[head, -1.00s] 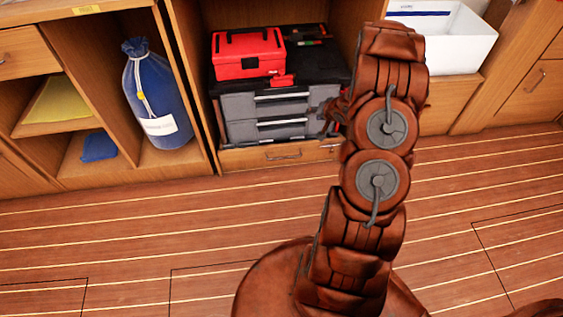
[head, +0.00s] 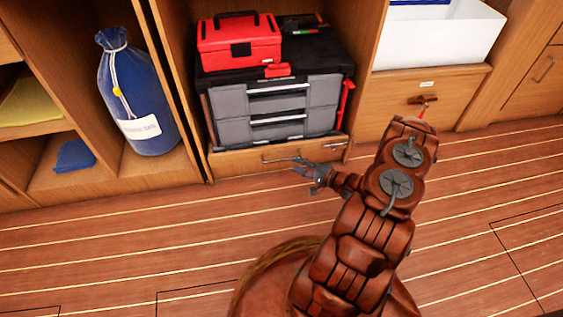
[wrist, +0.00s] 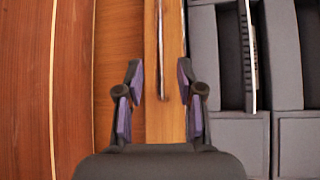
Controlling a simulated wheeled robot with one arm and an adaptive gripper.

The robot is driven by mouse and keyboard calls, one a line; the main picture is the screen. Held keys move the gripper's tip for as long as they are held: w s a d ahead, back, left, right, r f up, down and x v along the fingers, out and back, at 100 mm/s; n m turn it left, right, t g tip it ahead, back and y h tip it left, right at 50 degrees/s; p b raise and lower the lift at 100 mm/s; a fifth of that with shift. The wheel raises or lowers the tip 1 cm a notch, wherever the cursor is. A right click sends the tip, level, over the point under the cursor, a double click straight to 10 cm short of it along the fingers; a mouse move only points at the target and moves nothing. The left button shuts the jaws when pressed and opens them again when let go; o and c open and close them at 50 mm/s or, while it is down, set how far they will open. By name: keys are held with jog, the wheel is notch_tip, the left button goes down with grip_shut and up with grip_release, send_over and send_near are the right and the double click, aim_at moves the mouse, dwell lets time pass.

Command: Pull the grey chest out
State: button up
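The grey chest (head: 274,104) is a toolbox with a black top and two grey drawers with pale handles. It stands in an open wooden compartment, and its drawer fronts show at the right of the wrist view (wrist: 222,70). My gripper (head: 300,164) is low in front of the chest, by the wooden drawer (head: 236,162) below it. In the wrist view my gripper (wrist: 159,82) is open, its fingers apart on either side of the wooden strip with the drawer's bar handle (wrist: 160,45). Nothing is held. Contact with the handle cannot be told.
A red toolbox (head: 240,43) and small tools lie on the chest's top. A blue bag (head: 138,95) stands in the left compartment. A white bin (head: 440,38) is at the right. The plank floor (head: 130,230) in front is clear.

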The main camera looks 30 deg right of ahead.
aim_at(282, 160)
jog(key=shift+b+x, duration=1.45)
jog(key=shift+x, duration=2.45)
jog(key=shift+a, duration=0.15)
grip_shut()
jog(key=shift+f, duration=0.1)
